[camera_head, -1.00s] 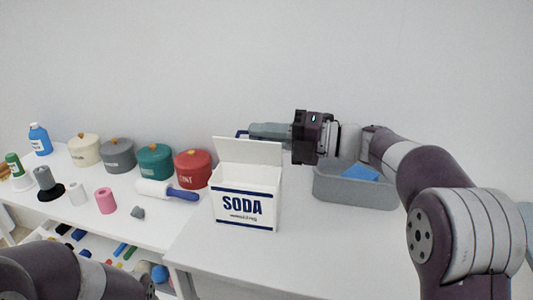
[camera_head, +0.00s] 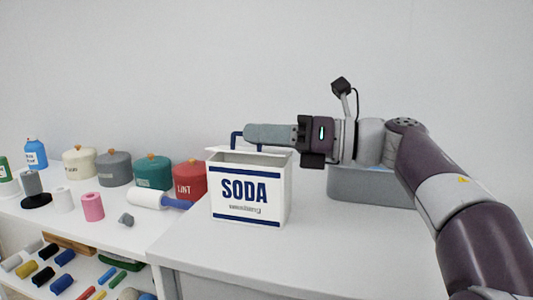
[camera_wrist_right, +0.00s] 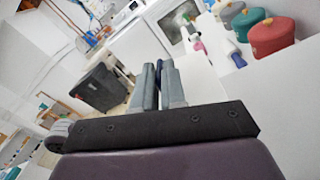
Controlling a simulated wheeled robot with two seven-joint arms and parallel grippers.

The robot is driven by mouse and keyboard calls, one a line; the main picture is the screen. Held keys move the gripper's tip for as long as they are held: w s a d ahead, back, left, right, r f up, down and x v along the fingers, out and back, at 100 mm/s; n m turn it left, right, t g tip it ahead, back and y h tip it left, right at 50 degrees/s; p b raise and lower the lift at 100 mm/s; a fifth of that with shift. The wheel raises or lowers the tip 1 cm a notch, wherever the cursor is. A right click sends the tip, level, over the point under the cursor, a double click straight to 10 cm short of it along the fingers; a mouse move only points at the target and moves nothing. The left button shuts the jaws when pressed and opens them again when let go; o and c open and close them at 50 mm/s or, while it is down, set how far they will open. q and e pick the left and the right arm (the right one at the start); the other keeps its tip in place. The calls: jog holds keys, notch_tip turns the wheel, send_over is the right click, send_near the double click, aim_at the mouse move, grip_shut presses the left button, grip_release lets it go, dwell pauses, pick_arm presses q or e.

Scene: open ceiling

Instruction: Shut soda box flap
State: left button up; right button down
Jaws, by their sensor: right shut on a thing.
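The white soda box (camera_head: 247,192) with blue SODA lettering stands on the white table in the head view. Its flap (camera_head: 222,150) shows as a thin slanted panel over the top, with a dark gap below it, so it is partly open. A blue handle (camera_head: 235,141) rises above the flap. My right gripper (camera_head: 250,132) reaches in from the right above the box, its grey fingers shut on the blue handle. In the right wrist view the fingers (camera_wrist_right: 158,65) are together with a bit of blue between them. My left gripper is out of view.
A grey bin (camera_head: 365,188) stands right of the box. A red canister (camera_head: 188,180) and other canisters stand to the left, with a lint roller (camera_head: 150,197) in front. A lower shelf holds several small coloured items. The table's front right is clear.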

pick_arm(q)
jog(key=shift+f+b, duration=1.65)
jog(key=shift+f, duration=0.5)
pick_arm(e)
jog(key=shift+s+a+f+n, duration=0.1)
jog(key=shift+s+f+n, duration=0.1)
jog(key=shift+f+n, duration=0.35)
jog(key=shift+s+a+f+n, duration=0.1)
jog(key=shift+s+f+n, duration=0.15)
jog(key=shift+n, duration=0.6)
jog(key=c, duration=1.2)
grip_release()
jog(key=shift+w, duration=0.1)
jog(key=shift+c, duration=0.2)
jog(key=shift+d+r, duration=0.1)
jog(key=shift+d, duration=0.25)
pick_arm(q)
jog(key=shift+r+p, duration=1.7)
pick_arm(e)
jog(key=v, duration=1.2)
